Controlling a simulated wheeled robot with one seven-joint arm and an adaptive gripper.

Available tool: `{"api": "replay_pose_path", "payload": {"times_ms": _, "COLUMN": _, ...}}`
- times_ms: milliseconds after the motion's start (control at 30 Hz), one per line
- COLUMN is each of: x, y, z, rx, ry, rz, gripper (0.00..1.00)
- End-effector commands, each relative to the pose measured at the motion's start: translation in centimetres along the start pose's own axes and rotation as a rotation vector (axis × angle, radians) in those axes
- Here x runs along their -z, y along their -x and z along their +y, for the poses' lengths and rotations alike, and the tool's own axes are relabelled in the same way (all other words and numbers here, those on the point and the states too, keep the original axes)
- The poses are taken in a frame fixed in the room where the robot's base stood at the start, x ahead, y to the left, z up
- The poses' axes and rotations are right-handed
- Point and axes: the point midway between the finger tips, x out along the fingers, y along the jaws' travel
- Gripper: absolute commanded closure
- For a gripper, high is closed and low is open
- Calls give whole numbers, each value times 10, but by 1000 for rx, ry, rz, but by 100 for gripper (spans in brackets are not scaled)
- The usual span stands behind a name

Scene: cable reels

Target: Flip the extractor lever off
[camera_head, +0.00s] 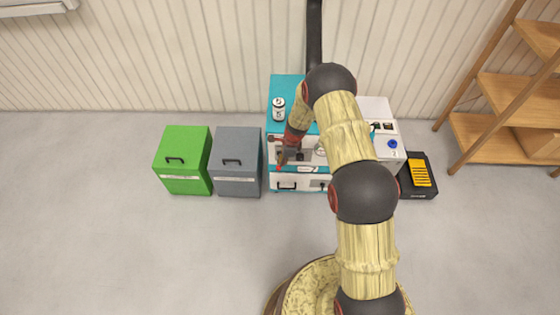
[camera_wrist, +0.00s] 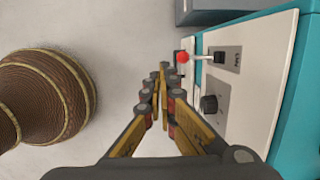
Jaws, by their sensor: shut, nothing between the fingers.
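The lever (camera_wrist: 200,58) sticks out from the white front panel (camera_wrist: 245,112) of a teal machine. It has a red ball knob at its outer end and a black base with a small label that I cannot read. In the head view the teal machine (camera_head: 284,87) stands against the wall, partly hidden behind my arm. My gripper (camera_wrist: 164,72) is shut and empty. In the wrist view its fingertips appear just left of and below the red knob; I cannot tell if they touch it. In the head view my gripper (camera_head: 282,160) is in front of the machine's upper front.
A black dial (camera_wrist: 208,103) sits on the panel near the lever. A white can (camera_head: 279,108) stands on the machine. A grey cabinet (camera_head: 237,165) and a green cabinet (camera_head: 183,165) stand left. A black box with yellow slats (camera_head: 419,174) and wooden shelves (camera_head: 510,97) are right.

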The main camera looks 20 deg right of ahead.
Motion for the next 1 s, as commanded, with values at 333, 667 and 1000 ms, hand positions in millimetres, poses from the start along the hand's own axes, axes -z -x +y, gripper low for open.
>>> {"api": "replay_pose_path", "payload": {"times_ms": 333, "x": 2, "y": 48, "z": 33, "rx": -2, "ry": 0, "rz": 1, "gripper": 100}}
{"api": "replay_pose_path", "payload": {"times_ms": 667, "x": 3, "y": 55, "z": 39, "rx": -2, "ry": -1, "rz": 1, "gripper": 100}}
{"api": "replay_pose_path", "payload": {"times_ms": 1000, "x": 3, "y": 55, "z": 38, "rx": -2, "ry": -1, "rz": 1, "gripper": 100}}
